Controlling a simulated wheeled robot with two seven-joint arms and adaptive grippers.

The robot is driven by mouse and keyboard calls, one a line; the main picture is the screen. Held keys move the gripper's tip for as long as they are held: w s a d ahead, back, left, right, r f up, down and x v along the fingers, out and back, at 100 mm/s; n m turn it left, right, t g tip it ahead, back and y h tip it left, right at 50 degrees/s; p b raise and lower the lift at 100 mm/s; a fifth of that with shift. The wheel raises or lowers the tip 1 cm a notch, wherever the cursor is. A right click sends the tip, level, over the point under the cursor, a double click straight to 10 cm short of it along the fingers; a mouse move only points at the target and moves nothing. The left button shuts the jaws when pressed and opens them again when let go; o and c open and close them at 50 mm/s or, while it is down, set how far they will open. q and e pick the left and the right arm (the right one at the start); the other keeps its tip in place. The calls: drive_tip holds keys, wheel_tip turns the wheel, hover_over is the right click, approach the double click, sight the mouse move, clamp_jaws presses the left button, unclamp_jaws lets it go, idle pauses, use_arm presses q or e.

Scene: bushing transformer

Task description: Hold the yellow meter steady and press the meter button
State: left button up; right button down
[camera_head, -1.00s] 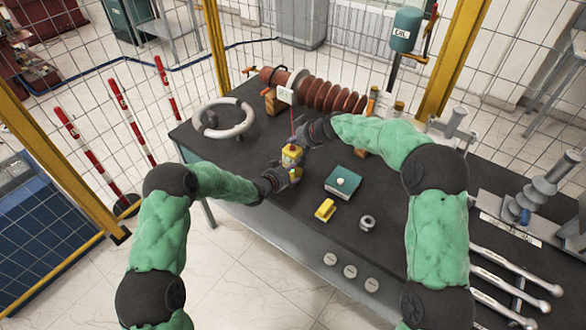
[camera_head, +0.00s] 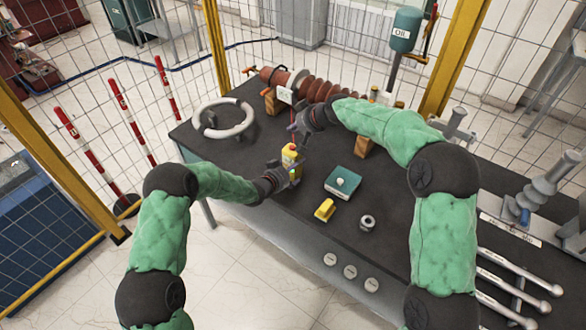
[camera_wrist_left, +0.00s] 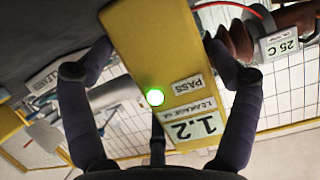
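The yellow meter (camera_head: 291,158) stands upright near the table's front left in the head view. My left gripper (camera_head: 283,172) is at it from the front left. In the left wrist view the meter (camera_wrist_left: 150,50) lies between the two fingers of my left gripper (camera_wrist_left: 155,50), which press against its sides. Its face shows a lit green round button or lamp (camera_wrist_left: 154,97), a "PASS" label and a display (camera_wrist_left: 192,128) reading 1.2. My right gripper (camera_head: 302,127) is above and behind the meter, apart from it; its finger opening is too small to make out.
A brown ribbed bushing (camera_head: 322,90) lies at the back. A white ring (camera_head: 223,119) is at the left. A green box (camera_head: 342,183), a yellow block (camera_head: 325,210) and a metal nut (camera_head: 367,222) lie right of the meter.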

idle(0.4)
use_arm(q)
drive_tip(key=shift+s+a+r, duration=0.25)
drive_tip(key=shift+s+a, duration=0.2)
drive_tip(key=v, duration=1)
drive_tip(key=shift+s+a, duration=0.15)
drive_tip(key=shift+s, duration=0.15)
